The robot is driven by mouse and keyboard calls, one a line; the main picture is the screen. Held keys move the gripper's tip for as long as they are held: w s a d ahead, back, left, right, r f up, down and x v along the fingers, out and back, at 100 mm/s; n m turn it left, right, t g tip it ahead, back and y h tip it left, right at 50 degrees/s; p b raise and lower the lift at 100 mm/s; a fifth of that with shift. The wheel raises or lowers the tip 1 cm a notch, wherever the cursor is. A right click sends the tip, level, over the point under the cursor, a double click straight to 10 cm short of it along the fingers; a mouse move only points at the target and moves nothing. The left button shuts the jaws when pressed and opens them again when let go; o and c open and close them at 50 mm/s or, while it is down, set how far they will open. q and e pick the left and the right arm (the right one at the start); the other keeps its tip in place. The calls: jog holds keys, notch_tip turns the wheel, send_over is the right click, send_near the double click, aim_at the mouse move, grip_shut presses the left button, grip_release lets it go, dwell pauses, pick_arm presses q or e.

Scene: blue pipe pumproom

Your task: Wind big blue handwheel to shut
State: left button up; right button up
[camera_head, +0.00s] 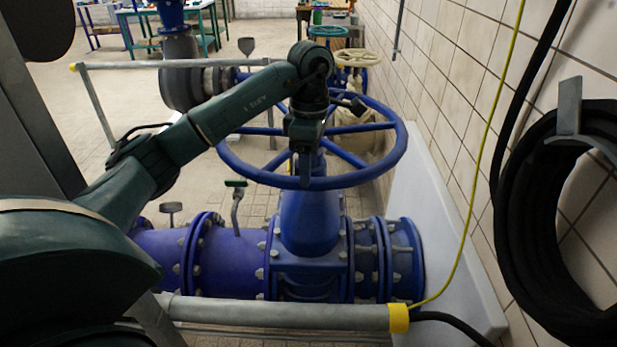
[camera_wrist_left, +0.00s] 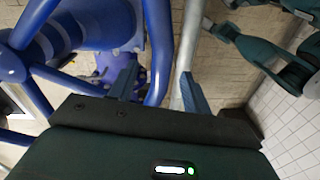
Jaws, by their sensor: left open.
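The big blue handwheel (camera_head: 350,182) sits flat on top of the blue valve body (camera_head: 312,222), its spokes meeting at the middle.
A grey guard rail (camera_head: 280,312) with yellow ends runs in front of the valve. A tiled wall (camera_head: 440,90) with a coiled black hose (camera_head: 510,200) and a yellow cable stands at right. Smaller teal (camera_head: 328,31) and cream (camera_head: 358,58) handwheels stand behind. Workbenches (camera_head: 170,25) are far back.

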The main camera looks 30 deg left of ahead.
pick_arm(q)
jog(key=shift+s+f, duration=0.1)
jog(key=shift+f, duration=1.35)
jog(key=shift+c, duration=0.2)
grip_shut()
